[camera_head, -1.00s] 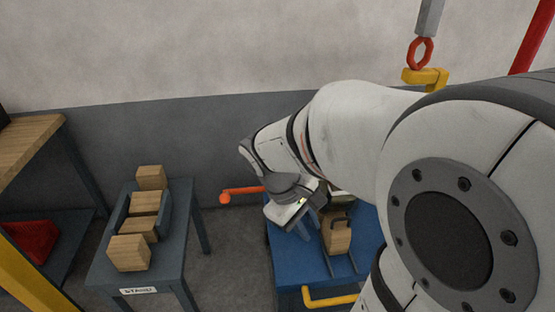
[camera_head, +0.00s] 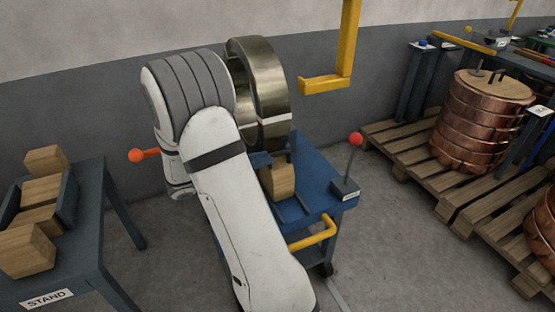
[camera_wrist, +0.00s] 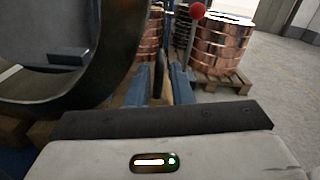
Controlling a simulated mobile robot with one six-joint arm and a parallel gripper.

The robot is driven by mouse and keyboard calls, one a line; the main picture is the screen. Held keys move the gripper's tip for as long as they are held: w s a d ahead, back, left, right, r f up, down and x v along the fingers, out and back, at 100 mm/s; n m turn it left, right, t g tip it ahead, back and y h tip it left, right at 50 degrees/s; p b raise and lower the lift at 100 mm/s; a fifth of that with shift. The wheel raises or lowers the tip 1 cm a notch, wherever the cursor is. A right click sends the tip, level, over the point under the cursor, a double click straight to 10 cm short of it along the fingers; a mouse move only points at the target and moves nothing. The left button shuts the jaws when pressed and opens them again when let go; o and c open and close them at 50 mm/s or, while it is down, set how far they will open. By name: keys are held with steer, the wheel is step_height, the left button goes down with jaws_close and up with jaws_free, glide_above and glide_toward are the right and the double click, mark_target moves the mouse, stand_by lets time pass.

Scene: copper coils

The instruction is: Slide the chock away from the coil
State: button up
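The steel coil (camera_head: 262,92) stands upright on the blue cart (camera_head: 322,180), partly hidden by my arm in the head view. The wooden chock (camera_head: 278,180) is on the cart at the foot of the coil's near side, its left part behind my arm. In the wrist view the coil's dark ring (camera_wrist: 105,75) fills the left. My gripper (camera_wrist: 160,88) shows there with its two fingers apart. A dark upright piece, likely the chock's handle (camera_wrist: 158,75), and some wood (camera_wrist: 169,92) show between them. I cannot tell whether the fingers touch it. The head view hides the gripper.
A yellow hook (camera_head: 335,75) hangs right of the coil. A red-knobbed lever (camera_head: 350,160) stands on the cart's right side. A stand with wooden blocks (camera_head: 40,190) is at left. Copper coils (camera_head: 475,130) sit on pallets at right, with clear floor between.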

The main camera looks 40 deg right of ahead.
mark_target(278, 153)
steer(key=b+x, duration=0.1)
steer(key=x, duration=0.4)
steer(key=shift+s+d, duration=0.1)
jaws_close()
stand_by(0.3)
